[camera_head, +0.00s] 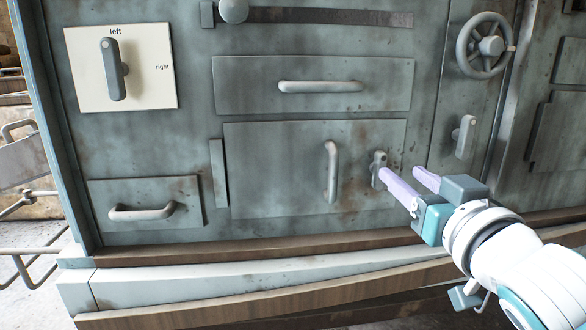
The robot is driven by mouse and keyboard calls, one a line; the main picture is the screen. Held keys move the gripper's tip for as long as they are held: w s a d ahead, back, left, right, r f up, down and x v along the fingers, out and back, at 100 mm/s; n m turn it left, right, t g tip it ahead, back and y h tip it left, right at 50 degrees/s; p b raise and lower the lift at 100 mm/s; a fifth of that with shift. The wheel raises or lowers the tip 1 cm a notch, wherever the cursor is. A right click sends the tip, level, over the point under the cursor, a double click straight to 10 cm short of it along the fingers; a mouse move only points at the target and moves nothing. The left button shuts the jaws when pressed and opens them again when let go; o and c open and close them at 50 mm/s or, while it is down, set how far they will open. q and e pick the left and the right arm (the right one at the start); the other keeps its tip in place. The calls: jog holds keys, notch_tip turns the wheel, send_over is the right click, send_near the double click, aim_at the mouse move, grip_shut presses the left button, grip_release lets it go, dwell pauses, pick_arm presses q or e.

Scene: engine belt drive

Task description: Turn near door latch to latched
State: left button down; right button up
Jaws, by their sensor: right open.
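The near door (275,170) is a grey-green panel low in the middle of the cabinet, with a vertical bar handle (331,172). It looks closed. A small grey latch (377,165) sits at the door's right side, its short lever roughly upright. My right gripper (401,172) comes in from the lower right, with its two lilac fingers spread apart and nothing between them. The tip of its left finger is right beside the latch and overlaps its lower right edge; I cannot tell whether they touch. My left gripper is not in view.
Above the door is a drawer (240,85) with a horizontal handle. A left/right selector (113,70) is at upper left, a handwheel (486,46) at upper right, and another lever (464,136) below it. A small drawer (185,195) is at lower left. A ledge (240,254) runs along the base.

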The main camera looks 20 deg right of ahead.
aim_at(384, 158)
jog(key=b+x, duration=0.2)
jog(key=x, duration=0.6)
jog(key=shift+d+b, duration=0.1)
jog(key=shift+b, duration=0.25)
grip_shut()
